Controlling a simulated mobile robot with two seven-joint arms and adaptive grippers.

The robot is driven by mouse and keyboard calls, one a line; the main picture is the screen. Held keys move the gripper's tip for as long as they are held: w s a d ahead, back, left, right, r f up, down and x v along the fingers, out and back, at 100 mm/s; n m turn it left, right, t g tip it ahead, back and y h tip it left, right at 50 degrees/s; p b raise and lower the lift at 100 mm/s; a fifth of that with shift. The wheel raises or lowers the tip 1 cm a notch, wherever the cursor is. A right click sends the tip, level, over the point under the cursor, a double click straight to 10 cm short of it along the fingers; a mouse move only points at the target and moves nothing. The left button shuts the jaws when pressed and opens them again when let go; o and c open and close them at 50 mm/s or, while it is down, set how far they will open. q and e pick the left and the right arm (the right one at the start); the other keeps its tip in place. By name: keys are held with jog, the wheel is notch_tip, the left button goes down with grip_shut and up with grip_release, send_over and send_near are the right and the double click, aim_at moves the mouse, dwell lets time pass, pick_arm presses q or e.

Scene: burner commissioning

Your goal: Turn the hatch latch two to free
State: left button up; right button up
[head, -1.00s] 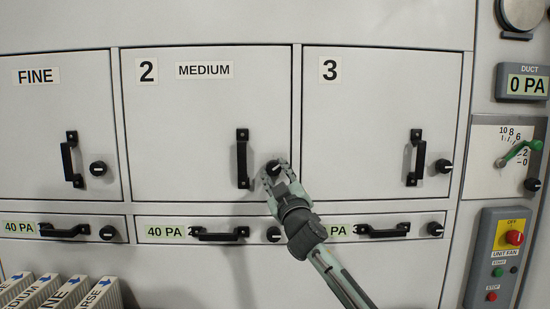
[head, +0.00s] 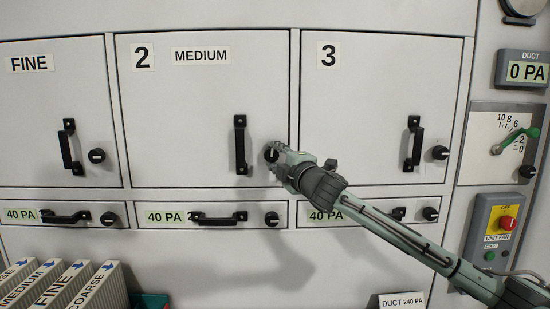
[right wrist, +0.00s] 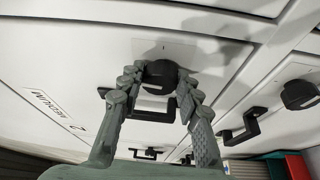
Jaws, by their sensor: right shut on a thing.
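Hatch two (head: 205,105), marked 2 and MEDIUM, is closed flush in the cabinet face. Its latch is a round black knob (head: 271,153) right of the hatch's handle (head: 241,145), partly hidden by my fingers in the head view. My right gripper (head: 277,161) is shut on this knob, coming from the lower right. In the right wrist view the latch knob (right wrist: 160,77) sits between the two fingertips, with a short white mark on its face. My left gripper is not in view.
Hatch three's handle (head: 414,145) and knob (head: 440,153) lie to the right, behind and above my right arm. Drawers with 40 PA displays (head: 166,217) run below the hatches. Filters (head: 58,286) stand at lower left. A fan control box (head: 495,232) is at right.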

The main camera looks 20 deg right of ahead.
jog(key=shift+r+n, duration=0.1)
jog(key=shift+n, duration=0.5)
jog(key=shift+g, duration=0.3)
jog(key=o, duration=1.2)
jog(key=shift+c, duration=0.2)
jog(key=shift+s, duration=0.5)
jog(key=s+d, duration=0.1)
jog(key=s, duration=1)
jog(key=shift+d, duration=0.15)
